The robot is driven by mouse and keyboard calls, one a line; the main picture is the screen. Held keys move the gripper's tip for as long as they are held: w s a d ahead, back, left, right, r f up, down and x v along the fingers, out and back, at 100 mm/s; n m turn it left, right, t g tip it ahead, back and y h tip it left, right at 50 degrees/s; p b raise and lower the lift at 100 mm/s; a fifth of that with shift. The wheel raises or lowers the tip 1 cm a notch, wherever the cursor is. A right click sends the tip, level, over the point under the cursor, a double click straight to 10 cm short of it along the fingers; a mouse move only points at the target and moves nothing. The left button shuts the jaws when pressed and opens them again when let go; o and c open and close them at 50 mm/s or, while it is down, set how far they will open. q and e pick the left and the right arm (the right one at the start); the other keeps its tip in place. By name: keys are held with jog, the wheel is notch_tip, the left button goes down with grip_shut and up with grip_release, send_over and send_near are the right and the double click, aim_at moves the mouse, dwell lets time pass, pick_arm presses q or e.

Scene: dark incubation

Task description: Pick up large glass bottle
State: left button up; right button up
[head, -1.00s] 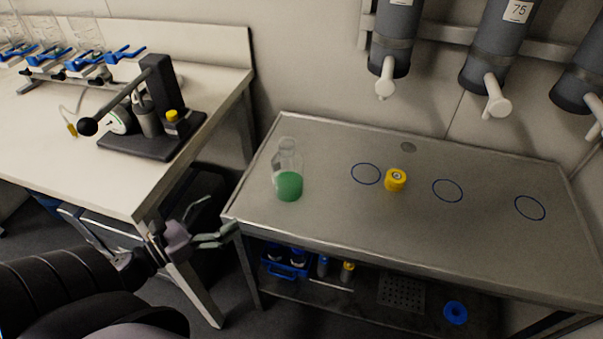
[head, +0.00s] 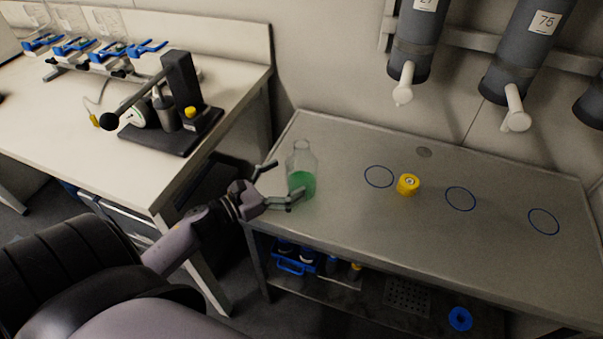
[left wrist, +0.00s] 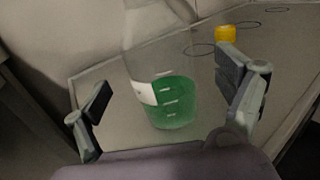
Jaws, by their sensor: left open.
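The large glass bottle (head: 302,172) stands upright near the left end of the grey metal table (head: 430,240). It is clear, holds green liquid and has no cap on it. My left gripper (head: 283,184) is open at the table's left edge, with its fingers pointing at the bottle. In the left wrist view the bottle (left wrist: 165,85) stands between and beyond the two open fingers (left wrist: 165,112); contact does not show. The bottle's top is cut off in that view. My right gripper is not in view.
A yellow cap (head: 408,184) lies among several blue circles on the table. Grey dispensers (head: 412,45) with white spouts hang above the back. A white bench (head: 60,130) with a black lever device (head: 180,105) stands to the left. A lower shelf holds a blue rack (head: 297,258).

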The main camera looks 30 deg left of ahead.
aim_at(301, 171)
pick_arm(q)
jog(key=p+x, duration=0.1)
jog(key=x, duration=0.3)
jog(key=shift+w+d+f, duration=0.1)
jog(key=shift+w+f, duration=0.05)
jog(key=shift+w, duration=0.15)
jog(key=shift+c, duration=0.5)
jog(key=c, duration=1.6)
